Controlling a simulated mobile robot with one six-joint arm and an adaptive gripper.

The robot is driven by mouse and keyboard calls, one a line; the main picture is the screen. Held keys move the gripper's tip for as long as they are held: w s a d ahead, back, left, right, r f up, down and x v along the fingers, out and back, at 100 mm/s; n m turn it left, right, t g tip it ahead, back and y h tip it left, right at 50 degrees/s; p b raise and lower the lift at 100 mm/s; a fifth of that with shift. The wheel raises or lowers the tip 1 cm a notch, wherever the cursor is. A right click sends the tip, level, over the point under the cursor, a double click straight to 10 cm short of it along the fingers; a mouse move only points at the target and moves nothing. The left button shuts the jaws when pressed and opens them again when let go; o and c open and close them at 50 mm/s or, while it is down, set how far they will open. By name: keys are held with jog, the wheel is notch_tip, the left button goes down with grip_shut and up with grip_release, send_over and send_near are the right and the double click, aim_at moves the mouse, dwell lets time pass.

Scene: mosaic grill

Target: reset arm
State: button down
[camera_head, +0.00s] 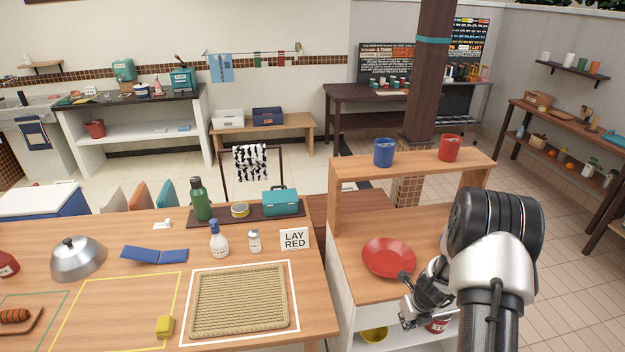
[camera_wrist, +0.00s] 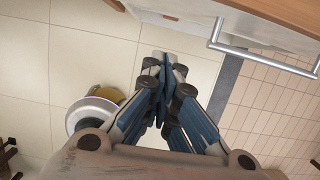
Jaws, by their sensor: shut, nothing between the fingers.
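My arm reaches in from the right side of the head view, in front of the right-hand counter. My gripper (camera_head: 408,318) points down near the counter's front edge, below the red plate (camera_head: 388,257). In the wrist view my gripper (camera_wrist: 166,62) has its blue-padded fingers brought together at the tips, with nothing between them. Floor tiles show beyond the fingertips. Part of the gripper is hidden by its own links in the head view.
A wooden counter (camera_head: 350,290) with a raised shelf holds a blue cup (camera_head: 384,152) and a red cup (camera_head: 449,147). A yellow bowl (camera_head: 374,335) and a red can (camera_head: 437,325) sit low near my gripper. A metal handle (camera_wrist: 262,58) is close in the wrist view.

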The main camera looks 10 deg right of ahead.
jog(key=s+a+r+n+b, duration=0.1)
jog(key=a+r+n, duration=0.4)
jog(key=r, duration=0.3)
jog(key=s+a+r+n+t+y+b, duration=0.1)
jog(key=a+r+n, duration=0.3)
jog(key=r+n, duration=0.25)
jog(key=s+a+r+n+b, duration=0.1)
jog(key=a+r+n, duration=0.4)
jog(key=r, duration=0.3)
jog(key=s+a+r+n+b, duration=0.2)
jog(key=s+a+r+n, duration=0.2)
jog(key=s+n, duration=0.5)
jog(key=s+a+r+n+h+b, duration=0.1)
jog(key=s+a+r+n+b, duration=0.1)
jog(key=s+n, duration=0.8)
jog(key=s+a+r, duration=0.1)
jog(key=s+r, duration=0.1)
jog(key=s, duration=0.1)
jog(key=shift+s+a+t, duration=0.35)
jog(key=shift+t, duration=0.05)
